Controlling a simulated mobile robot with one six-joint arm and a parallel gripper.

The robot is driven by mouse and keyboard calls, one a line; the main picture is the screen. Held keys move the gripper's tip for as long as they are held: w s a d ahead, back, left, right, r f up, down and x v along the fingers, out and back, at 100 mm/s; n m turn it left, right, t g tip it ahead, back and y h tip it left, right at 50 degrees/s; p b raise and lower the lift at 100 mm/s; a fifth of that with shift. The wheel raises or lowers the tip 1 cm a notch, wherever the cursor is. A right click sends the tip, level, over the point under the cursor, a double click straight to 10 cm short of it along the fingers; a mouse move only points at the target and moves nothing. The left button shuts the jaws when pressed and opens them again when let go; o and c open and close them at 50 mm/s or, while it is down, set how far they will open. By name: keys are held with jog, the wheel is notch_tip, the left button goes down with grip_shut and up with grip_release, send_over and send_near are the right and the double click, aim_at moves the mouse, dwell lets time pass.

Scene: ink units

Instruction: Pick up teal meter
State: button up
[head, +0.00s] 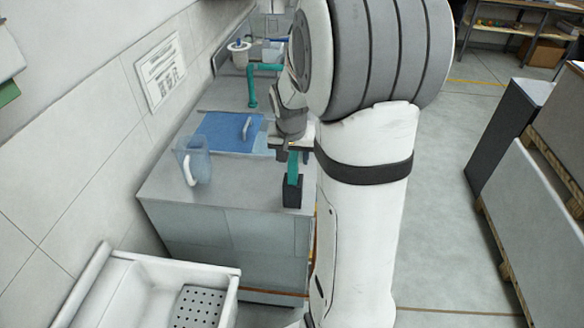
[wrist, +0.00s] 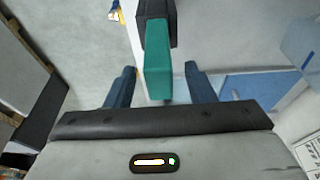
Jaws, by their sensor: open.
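The teal meter (head: 293,168) stands upright on its black base near the front right corner of the grey counter. In the wrist view the teal meter (wrist: 158,78) lies between the two blue-grey fingers, its black end beyond it. My gripper (wrist: 159,67) is open, with one finger on each side and a visible gap to each. In the head view my gripper (head: 290,146) is at the meter's top, partly hidden by my arm.
On the counter (head: 240,193) are a clear pitcher (head: 195,162), a blue mat (head: 225,131) with a handled blue item, and a teal bent pipe (head: 252,88) farther back. A white sink (head: 140,290) is in front.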

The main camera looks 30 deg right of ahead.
jog(key=shift+x, duration=1.1)
grip_shut()
